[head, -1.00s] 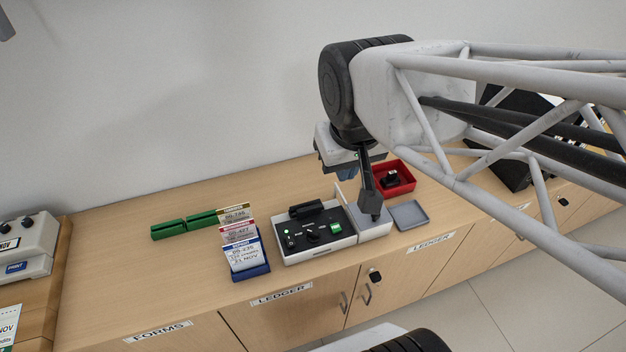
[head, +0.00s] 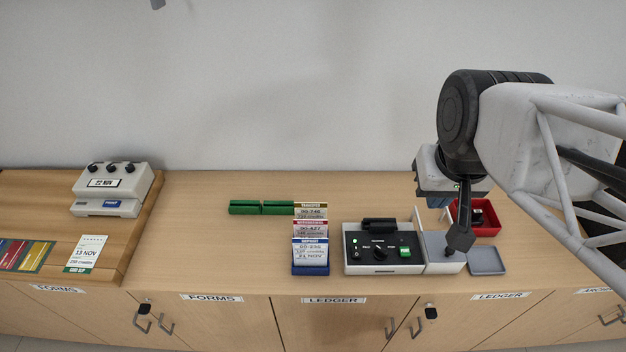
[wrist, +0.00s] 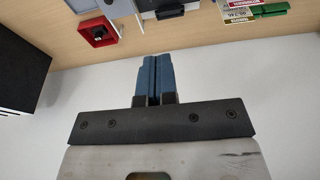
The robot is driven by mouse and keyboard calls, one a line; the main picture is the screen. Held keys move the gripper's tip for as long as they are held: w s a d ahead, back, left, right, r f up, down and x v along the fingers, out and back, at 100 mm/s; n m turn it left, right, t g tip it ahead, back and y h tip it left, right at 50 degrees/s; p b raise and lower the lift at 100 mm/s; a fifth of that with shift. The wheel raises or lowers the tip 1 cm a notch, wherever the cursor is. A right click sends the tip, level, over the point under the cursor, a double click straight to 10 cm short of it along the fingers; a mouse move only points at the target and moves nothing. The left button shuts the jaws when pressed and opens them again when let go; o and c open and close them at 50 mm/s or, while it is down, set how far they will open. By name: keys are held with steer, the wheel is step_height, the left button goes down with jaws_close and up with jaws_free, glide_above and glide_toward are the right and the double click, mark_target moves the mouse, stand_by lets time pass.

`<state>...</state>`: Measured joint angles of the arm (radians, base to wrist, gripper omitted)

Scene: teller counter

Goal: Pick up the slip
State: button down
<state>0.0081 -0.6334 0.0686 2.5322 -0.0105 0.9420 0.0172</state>
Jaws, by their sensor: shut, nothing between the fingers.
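A white and green slip (head: 87,254) printed "13 NOV" and "250 credits" lies on the raised wooden board at the far left. Other printed slips, headed in white-blue (head: 310,252), red (head: 311,230) and yellow-brown (head: 311,210), stand in a tiered blue holder (head: 310,270) mid-counter. I cannot tell from the pictures which one is meant. My gripper (head: 438,201) is at the right, above the back of the counter, far from the left slip. In the wrist view its blue fingers (wrist: 152,62) are together and empty.
A black-topped device (head: 380,245) with a grey bed and dark lever stands near my gripper. A red tray (head: 487,230) and a grey tray (head: 487,261) are right of it. A dated machine (head: 113,188) stands left.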

stand_by(0.3)
steer(key=c, duration=1.3)
jaws_free()
steer(key=shift+o, duration=0.2)
steer(key=n+g, duration=0.3)
steer(key=n, duration=1.5)
glide_above(303, 210)
steer(key=d, duration=0.2)
step_height(303, 210, down, 19)
steer(key=shift+s+a, duration=0.1)
steer(key=shift+f, duration=0.2)
